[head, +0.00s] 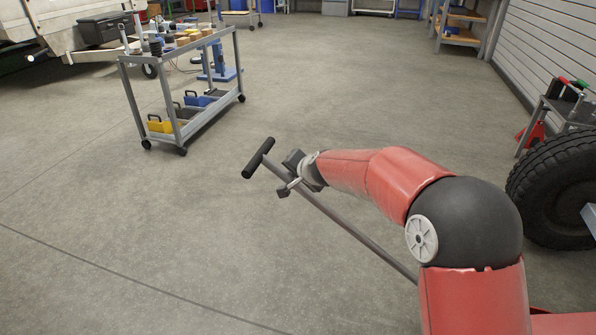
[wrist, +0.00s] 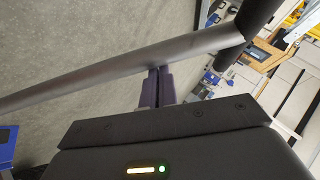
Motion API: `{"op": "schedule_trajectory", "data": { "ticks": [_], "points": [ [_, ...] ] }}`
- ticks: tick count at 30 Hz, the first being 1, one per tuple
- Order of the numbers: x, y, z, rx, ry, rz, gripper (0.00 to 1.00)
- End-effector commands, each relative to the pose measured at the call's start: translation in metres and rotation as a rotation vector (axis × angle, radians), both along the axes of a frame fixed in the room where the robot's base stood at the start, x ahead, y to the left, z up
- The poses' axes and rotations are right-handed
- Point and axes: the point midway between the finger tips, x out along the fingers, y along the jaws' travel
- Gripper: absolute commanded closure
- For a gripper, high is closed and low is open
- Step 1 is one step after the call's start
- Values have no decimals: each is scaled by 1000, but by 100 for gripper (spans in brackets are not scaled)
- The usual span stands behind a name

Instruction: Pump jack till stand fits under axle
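The jack handle (head: 345,222) is a long grey rod with a black T-shaped crossbar (head: 258,158) at its upper end. It slants down to the right and passes behind my arm. In the wrist view the rod (wrist: 110,68) crosses the upper part of the picture. My gripper (head: 289,178) is at the rod just below the crossbar. In the wrist view its dark fingers (wrist: 157,86) meet the rod; whether they close around it is unclear. A red stand (head: 533,135) is partly visible at the right. The jack body and the axle are not clearly visible.
A large black tyre (head: 562,190) stands at the right, near a small tool cart (head: 567,105). A grey wheeled cart (head: 180,92) with tools stands at the upper left. A pale trailer (head: 70,30) is behind it. The floor at left and centre is clear.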

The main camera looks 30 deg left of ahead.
Motion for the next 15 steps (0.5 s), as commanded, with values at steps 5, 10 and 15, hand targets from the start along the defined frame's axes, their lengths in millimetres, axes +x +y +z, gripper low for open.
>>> {"op": "schedule_trajectory", "data": {
  "ticks": [5, 10, 15],
  "points": [
    [-16, 6, -9, -13, 39, 37, 100],
    [5, -13, 19, -3, 19, 15, 100],
    [3, -40, 49, 2, 6, 3, 100]
  ]
}}
